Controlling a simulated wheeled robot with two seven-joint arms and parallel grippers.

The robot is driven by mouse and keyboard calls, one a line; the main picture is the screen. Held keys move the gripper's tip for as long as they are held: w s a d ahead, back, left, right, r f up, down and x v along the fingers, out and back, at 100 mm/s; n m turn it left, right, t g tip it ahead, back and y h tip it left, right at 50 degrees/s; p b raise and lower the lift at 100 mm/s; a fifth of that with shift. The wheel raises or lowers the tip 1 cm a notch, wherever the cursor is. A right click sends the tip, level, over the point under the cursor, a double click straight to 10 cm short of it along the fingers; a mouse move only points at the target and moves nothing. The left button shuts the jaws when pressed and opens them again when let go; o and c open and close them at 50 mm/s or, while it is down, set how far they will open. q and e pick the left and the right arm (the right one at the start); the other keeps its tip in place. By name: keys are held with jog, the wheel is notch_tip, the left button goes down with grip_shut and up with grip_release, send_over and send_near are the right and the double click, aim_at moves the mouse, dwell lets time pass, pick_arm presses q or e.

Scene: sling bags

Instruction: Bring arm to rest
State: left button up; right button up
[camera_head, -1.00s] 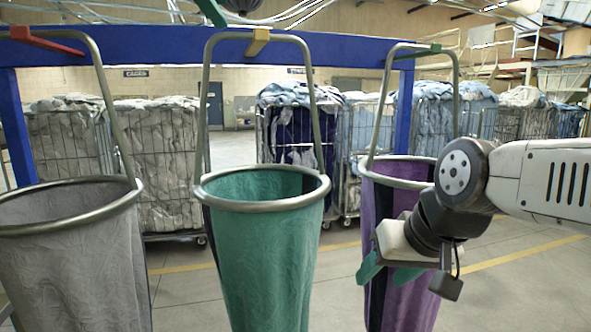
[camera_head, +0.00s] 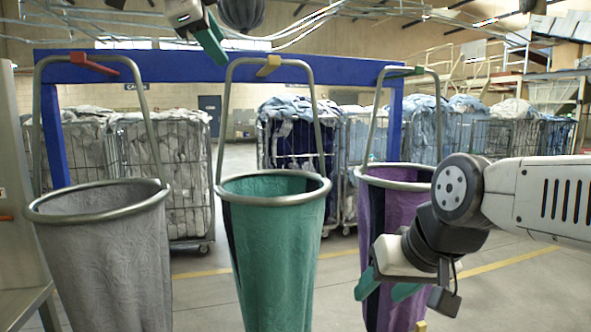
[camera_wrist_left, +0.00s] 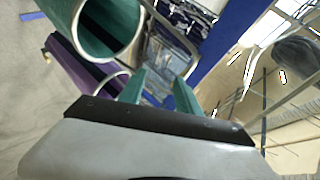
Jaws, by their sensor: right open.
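My left gripper (camera_head: 212,40) hangs at the top of the head view, above the blue rail and between the grey and green bags. In the left wrist view its two green fingers (camera_wrist_left: 160,92) stand apart with nothing between them. My right gripper (camera_head: 385,288) is at the lower right, in front of the purple bag (camera_head: 393,220). Its green fingers point down and are apart, with nothing seen between them. It hides part of the purple bag; I cannot tell whether they touch.
A grey bag (camera_head: 105,255) and a green bag (camera_head: 275,255) hang open from metal hoops on the blue rail (camera_head: 190,68). Wire carts of laundry (camera_head: 165,175) stand behind. A metal table (camera_head: 20,302) is at the left edge. Floor shows between the bags.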

pick_arm(q)
jog(key=s+f+n+g, duration=0.2)
jog(key=s+f+n, duration=0.2)
jog(key=f, duration=0.9)
jog(key=s+f+n+g, duration=0.2)
jog(key=s+f+n, duration=0.2)
jog(key=f, duration=1)
jog(key=s+f+n+g, duration=0.2)
jog(key=s+f+n, duration=0.3)
jog(key=f, duration=0.9)
jog(key=n, duration=0.2)
jog(key=shift+d+n, duration=0.2)
jog(key=shift+n, duration=0.2)
jog(key=shift+s+r, duration=0.1)
